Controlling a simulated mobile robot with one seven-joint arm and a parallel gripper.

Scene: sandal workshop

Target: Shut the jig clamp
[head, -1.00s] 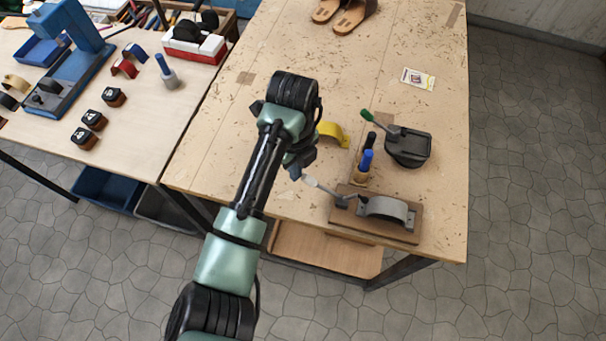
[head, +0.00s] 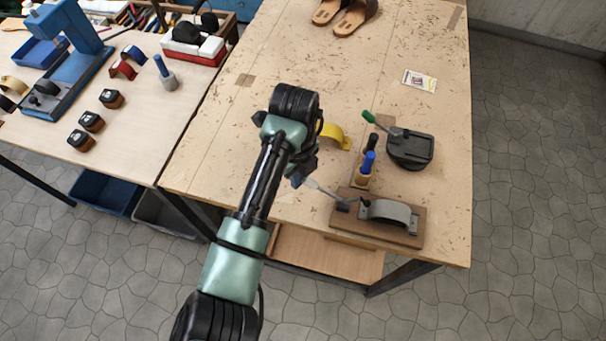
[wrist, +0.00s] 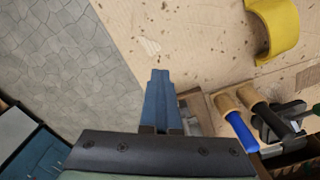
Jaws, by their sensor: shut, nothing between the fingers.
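The jig clamp is a brown board (head: 345,227) with a grey arched piece (head: 390,212) and a lever with a pale handle (head: 320,188). It lies near the table's front edge. The lever slants out to the left, its pale end beside my fingertips. My gripper (head: 297,181) is shut and empty, pointing down just left of the handle end; I cannot tell whether they touch. In the wrist view my blue fingers (wrist: 159,90) are together. Part of the board (wrist: 196,108) shows behind them, and the handle is hidden there.
Behind the jig stand a blue-handled tool (head: 368,161) and a black-handled tool (head: 372,141). A yellow curved piece (head: 335,134) lies behind my gripper.

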